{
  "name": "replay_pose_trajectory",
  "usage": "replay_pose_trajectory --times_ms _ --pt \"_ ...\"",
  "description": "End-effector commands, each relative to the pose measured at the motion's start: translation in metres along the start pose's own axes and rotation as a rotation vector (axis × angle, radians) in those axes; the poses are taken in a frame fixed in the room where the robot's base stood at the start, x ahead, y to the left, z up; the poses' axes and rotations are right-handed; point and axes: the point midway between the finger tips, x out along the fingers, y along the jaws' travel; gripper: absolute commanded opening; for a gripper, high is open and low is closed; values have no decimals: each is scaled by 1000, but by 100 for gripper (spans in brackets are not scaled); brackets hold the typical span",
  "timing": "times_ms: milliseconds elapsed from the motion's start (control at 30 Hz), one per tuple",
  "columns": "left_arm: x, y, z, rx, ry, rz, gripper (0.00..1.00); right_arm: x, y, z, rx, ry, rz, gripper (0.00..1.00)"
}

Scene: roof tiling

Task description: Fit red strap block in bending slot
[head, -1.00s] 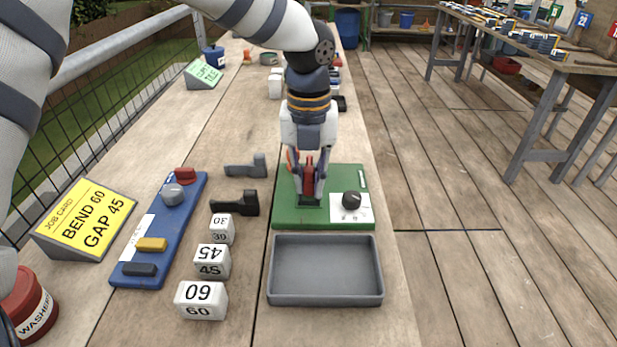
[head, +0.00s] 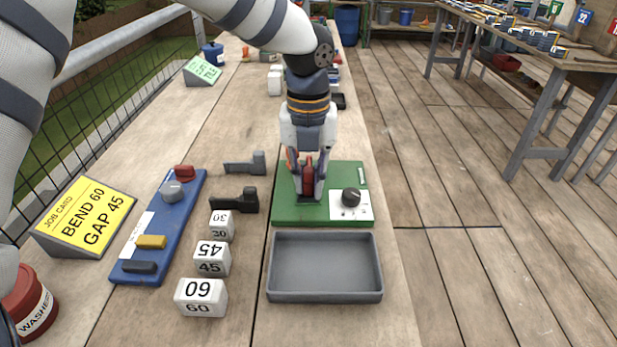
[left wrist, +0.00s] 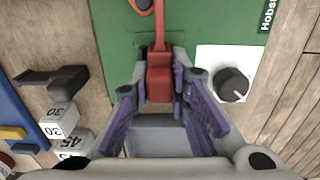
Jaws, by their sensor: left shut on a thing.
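A red strap block (head: 308,181) is held upright by my left gripper (head: 308,193) over the green board (head: 290,215). In the left wrist view the red block (left wrist: 159,82) sits between the purple-padded fingers (left wrist: 160,100), with a red strap running from it up the picture. A dark grey piece at the fingertips in the head view is mostly covered, and the bending slot itself is hidden by the gripper. I cannot tell whether the block is seated. My right gripper is in neither view.
A dark knob (head: 351,197) on a white plate is right of the gripper. An empty grey tray (head: 325,298) lies in front of the board. White number cubes (head: 201,297), black and grey brackets (head: 235,200) and a blue rack (head: 150,218) are to the left. A yellow job card (head: 85,215) reads BEND 60, GAP 45.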

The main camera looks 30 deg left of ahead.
Motion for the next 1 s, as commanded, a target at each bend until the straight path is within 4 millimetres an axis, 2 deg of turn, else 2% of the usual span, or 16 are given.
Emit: replay_pose_trajectory --times_ms 433,467,533,567,1000 --pt "7 1 -2 0 9 5 0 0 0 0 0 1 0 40" --pt "8 1 -2 0 9 5 20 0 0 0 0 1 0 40" --pt "8 1 -2 0 11 6 36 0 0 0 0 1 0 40" --pt "8 1 -2 0 11 6 39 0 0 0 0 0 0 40" --pt "8 1 -3 1 11 5 39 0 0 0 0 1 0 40"
